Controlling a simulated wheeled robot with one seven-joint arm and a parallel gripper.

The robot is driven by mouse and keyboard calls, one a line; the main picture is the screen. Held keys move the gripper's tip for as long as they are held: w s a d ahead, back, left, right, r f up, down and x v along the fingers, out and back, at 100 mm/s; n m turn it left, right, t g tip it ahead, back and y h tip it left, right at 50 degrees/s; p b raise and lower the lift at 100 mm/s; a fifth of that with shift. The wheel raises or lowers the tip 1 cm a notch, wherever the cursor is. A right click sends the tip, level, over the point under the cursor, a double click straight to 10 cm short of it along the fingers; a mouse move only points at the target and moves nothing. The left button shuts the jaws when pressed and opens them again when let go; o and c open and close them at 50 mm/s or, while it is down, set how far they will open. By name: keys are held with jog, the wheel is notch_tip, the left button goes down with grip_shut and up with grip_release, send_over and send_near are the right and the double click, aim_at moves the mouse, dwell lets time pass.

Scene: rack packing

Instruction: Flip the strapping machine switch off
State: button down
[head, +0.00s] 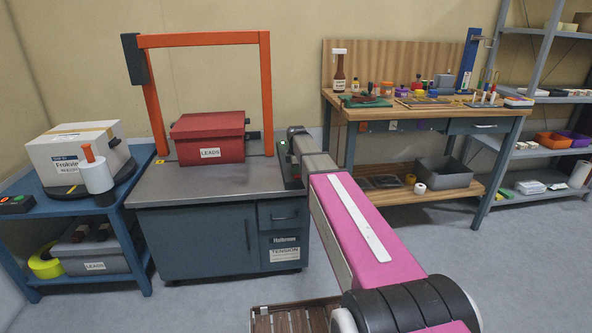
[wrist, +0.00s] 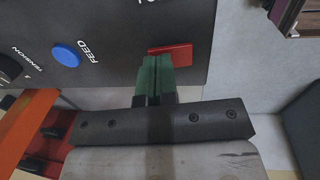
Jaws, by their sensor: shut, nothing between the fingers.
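The strapping machine (head: 190,240) is a blue-grey cabinet with a dark top and an orange arch. In the wrist view its dark control panel (wrist: 110,30) fills the upper left. A red switch (wrist: 172,52) sits near the panel's right edge, with a blue FEED button (wrist: 66,55) to its left. My gripper (wrist: 153,66) is shut and empty, its green fingertips together at the lower left edge of the red switch. I cannot tell whether they touch it. Part of the lettering above the switch is cut off. In the head view my arm reaches the machine's right side and hides part of it.
A blue cart (head: 70,205) with a white carton (head: 75,155) is at the left. A wooden workbench (head: 430,107) with tools is behind at the right. A slatted brown crate (head: 285,320) lies low in front.

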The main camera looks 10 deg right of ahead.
jog(key=shift+w+f, duration=0.1)
jog(key=shift+f, duration=0.1)
jog(key=shift+s+r, duration=0.15)
jog(key=shift+s, duration=0.7)
jog(key=shift+r, duration=0.1)
jog(key=shift+r, duration=0.25)
notch_tip(320, 180, up, 13)
jog(key=s, duration=0.1)
jog(key=shift+s+r, duration=0.15)
jog(key=shift+s, duration=0.2)
